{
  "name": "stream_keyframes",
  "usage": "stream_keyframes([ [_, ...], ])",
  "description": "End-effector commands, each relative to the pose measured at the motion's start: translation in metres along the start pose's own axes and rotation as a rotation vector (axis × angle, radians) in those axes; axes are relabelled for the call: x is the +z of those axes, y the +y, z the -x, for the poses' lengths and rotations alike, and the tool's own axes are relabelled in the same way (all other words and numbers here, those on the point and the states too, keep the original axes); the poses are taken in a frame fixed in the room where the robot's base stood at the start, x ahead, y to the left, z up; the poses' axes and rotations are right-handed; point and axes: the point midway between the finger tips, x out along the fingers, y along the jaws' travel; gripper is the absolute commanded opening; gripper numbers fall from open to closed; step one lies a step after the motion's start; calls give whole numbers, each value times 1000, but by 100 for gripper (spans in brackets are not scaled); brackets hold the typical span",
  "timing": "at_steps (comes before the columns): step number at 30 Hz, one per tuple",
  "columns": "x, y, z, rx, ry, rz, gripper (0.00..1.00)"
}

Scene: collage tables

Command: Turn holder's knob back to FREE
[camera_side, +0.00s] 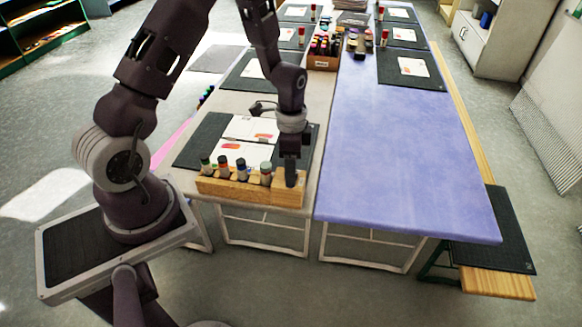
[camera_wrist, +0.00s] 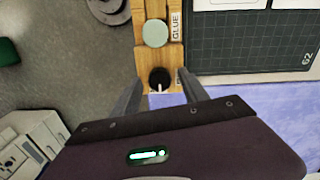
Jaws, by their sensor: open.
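The wooden holder (camera_side: 235,190) stands along the front edge of the near table, with several capped glue sticks upright in it. In the wrist view the holder (camera_wrist: 144,52) runs up the picture, with a "GLUE" label on its right side. Its black knob (camera_wrist: 159,79) with a white pointer line sits at the holder's near end; the marking beside it is too small and partly hidden to read. My gripper (camera_wrist: 160,88) is open, with one finger on either side of the knob. In the side view my gripper (camera_side: 291,178) points down at the holder's right end and hides the knob.
A glue stick with a pale green cap (camera_wrist: 155,33) stands just beyond the knob; it also shows in the side view (camera_side: 265,172). A dark cutting mat (camera_side: 205,140) with white sheets lies behind the holder. The purple table (camera_side: 400,150) to the right is mostly clear.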

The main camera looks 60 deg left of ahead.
Motion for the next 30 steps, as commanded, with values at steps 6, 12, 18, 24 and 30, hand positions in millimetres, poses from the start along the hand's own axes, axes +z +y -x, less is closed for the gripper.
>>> stream_keyframes([
  [6, 0, 0, 0, 0, 0, 0, 50],
  [12, 0, 0, 0, 0, 0, 1, 11],
  [18, 0, 0, 0, 0, 0, 2, 0],
  [24, 0, 0, 0, 0, 2, 43, 0],
  [30, 0, 0, 0, 0, 6, 163, 0],
])
